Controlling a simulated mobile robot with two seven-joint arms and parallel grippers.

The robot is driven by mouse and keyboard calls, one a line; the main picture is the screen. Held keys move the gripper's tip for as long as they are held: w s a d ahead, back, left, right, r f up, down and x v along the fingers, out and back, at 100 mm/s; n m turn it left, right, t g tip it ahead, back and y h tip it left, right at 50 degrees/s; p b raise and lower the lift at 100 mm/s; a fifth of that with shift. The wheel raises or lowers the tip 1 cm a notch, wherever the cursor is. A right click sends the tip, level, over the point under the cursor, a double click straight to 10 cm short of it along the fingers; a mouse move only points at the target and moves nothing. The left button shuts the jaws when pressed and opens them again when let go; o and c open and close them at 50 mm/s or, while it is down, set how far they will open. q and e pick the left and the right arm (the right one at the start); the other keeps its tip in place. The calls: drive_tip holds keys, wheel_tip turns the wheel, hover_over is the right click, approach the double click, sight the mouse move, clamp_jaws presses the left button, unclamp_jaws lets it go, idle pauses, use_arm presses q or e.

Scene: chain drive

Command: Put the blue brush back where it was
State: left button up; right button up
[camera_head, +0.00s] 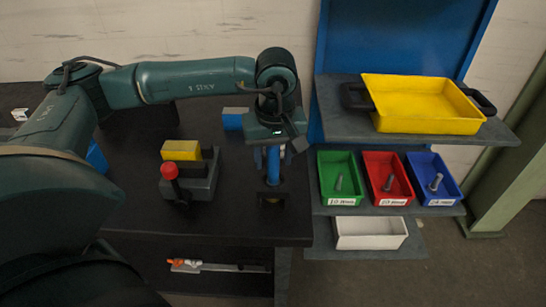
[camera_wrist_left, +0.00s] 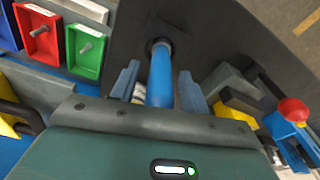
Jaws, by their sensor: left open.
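The blue brush (camera_head: 273,167) shows as an upright blue cylinder under my left gripper (camera_head: 273,154), near the right edge of the dark table. In the left wrist view the brush (camera_wrist_left: 161,80) stands between the two blue fingers of my left gripper (camera_wrist_left: 159,88), which are open with a gap on each side. Its far end meets a dark round opening (camera_wrist_left: 159,43) in the dark surface; I cannot tell how deep it sits. A dark square recess (camera_head: 271,201) shows just in front of the brush. My right gripper is in neither view.
A grey fixture with a yellow block (camera_head: 181,150) and a red knob (camera_head: 169,171) stands left of the brush. Green (camera_head: 341,200), red (camera_head: 386,199) and blue (camera_head: 431,199) bins are on the shelf at right, below a yellow tray (camera_head: 420,122). A white bin (camera_head: 370,242) is lower.

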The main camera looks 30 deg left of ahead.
use_arm(q)
drive_tip(key=r, duration=0.6)
drive_tip(key=d+r, duration=0.1)
drive_tip(key=r, duration=0.3)
drive_tip(key=shift+s+b, duration=0.4)
drive_tip(key=shift+r, duration=0.6)
